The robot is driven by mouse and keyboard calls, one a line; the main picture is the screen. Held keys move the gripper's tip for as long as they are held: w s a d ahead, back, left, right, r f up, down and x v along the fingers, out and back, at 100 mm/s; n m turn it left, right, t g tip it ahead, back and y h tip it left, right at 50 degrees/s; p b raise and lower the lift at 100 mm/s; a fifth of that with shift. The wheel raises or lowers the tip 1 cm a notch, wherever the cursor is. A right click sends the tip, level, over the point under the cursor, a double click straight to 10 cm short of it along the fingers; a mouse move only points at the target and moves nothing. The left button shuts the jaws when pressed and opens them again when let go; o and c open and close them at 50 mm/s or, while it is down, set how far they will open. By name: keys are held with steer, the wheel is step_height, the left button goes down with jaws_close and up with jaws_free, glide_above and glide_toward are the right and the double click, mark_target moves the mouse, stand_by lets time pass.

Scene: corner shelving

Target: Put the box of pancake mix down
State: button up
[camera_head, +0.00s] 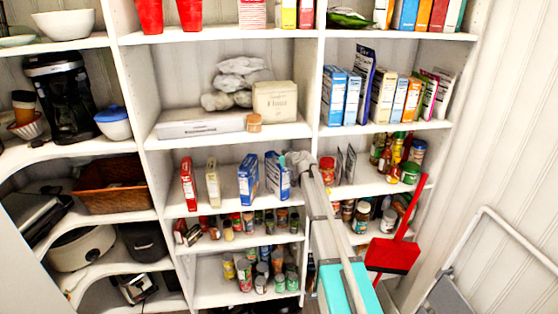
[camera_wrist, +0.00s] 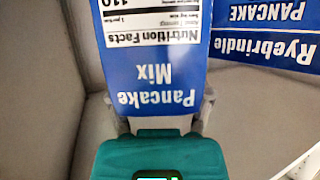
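The box of pancake mix (camera_wrist: 150,65) is blue and white and fills the upper middle of the wrist view, its print upside down there. My gripper (camera_wrist: 161,112) has its grey fingers at either side of the box's near end and appears shut on it. In the head view the box (camera_head: 276,178) is upright over the middle shelf, at the right end of a row of boxes. My gripper (camera_head: 296,160) reaches it from the right and hides part of it. I cannot tell whether its base touches the shelf.
A blue Ryebrindle pancake box (camera_wrist: 265,42) is close beside it; a blue box (camera_head: 248,179) stands to its left in the head view. A beige box (camera_head: 212,184) and red box (camera_head: 188,184) stand farther left.

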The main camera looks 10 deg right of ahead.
steer(key=o, duration=0.5)
steer(key=shift+c, duration=0.2)
steer(key=shift+r, duration=0.15)
steer(key=p+v, duration=0.5)
steer(key=v, duration=0.7)
stand_by(0.5)
steer(key=s+a+f+m+g+h, duration=0.1)
steer(key=s+f+g, duration=0.2)
steer(key=s, duration=0.8)
steer(key=s+a+f+m+g+h, duration=0.2)
steer(key=s+f+g, duration=0.2)
steer(key=s, duration=0.8)
steer(key=s+a+f+m+g+h, duration=0.1)
steer(key=s+f+g, duration=0.3)
steer(key=s, duration=0.8)
steer(key=shift+a+f+g+h, duration=0.3)
steer(key=shift+g+h, duration=0.2)
steer(key=shift+g, duration=0.3)
